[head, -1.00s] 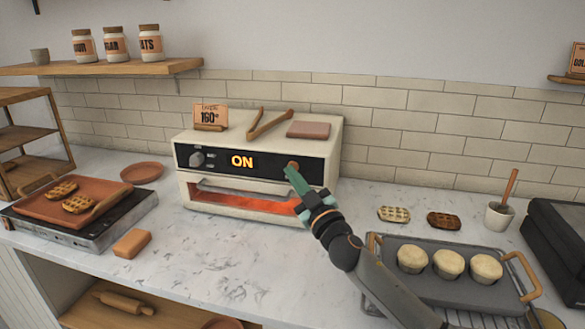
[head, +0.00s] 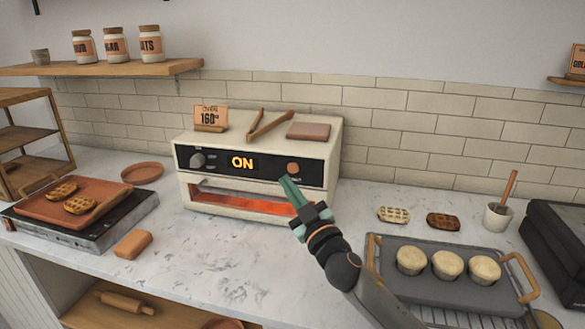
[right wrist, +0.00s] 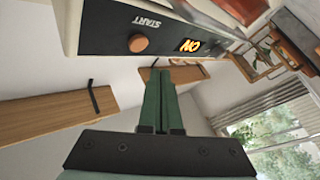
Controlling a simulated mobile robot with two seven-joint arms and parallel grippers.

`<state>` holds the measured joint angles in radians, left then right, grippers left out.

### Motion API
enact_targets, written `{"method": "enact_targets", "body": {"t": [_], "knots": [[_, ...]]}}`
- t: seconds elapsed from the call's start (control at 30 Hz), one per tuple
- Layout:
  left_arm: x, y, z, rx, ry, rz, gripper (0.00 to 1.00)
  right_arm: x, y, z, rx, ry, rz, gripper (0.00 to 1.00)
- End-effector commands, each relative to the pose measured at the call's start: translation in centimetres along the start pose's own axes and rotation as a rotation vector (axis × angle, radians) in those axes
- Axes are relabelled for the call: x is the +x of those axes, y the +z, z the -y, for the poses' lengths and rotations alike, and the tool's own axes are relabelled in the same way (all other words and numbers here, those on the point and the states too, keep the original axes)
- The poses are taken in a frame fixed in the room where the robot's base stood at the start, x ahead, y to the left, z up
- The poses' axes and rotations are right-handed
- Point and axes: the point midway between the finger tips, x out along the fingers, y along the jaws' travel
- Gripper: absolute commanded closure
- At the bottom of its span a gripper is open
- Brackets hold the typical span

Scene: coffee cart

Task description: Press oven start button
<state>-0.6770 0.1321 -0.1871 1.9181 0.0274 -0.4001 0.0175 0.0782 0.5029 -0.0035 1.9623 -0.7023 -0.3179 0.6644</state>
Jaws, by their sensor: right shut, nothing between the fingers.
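The cream oven (head: 185,192) stands on the counter, its display (head: 243,163) lit with "ON" and its slot glowing orange-red. The round brown start button (head: 293,168) is on the right of the black front panel. It also shows in the right wrist view as a brown button (right wrist: 138,43) beside the word "START". My right gripper (head: 287,183) is shut and empty, its green fingers just below and in front of the button, apart from it. In the right wrist view the shut fingertips (right wrist: 155,72) are clear of the panel. My left gripper is not in view.
A hot plate (head: 95,237) with a tray is at left.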

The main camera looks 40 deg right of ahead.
Motion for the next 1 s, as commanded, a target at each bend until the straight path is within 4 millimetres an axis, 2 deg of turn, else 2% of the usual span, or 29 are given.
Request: {"method": "enact_targets", "body": {"t": [0.3, 1.0], "knots": [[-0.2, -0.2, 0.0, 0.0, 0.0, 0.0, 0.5, -1.6, -1.2, 1.2, 0.0, 0.0, -0.001, 1.0], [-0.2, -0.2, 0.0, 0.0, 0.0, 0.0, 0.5, -1.6, -1.2, 1.2, -0.001, 0.0, -0.001, 1.0]]}}
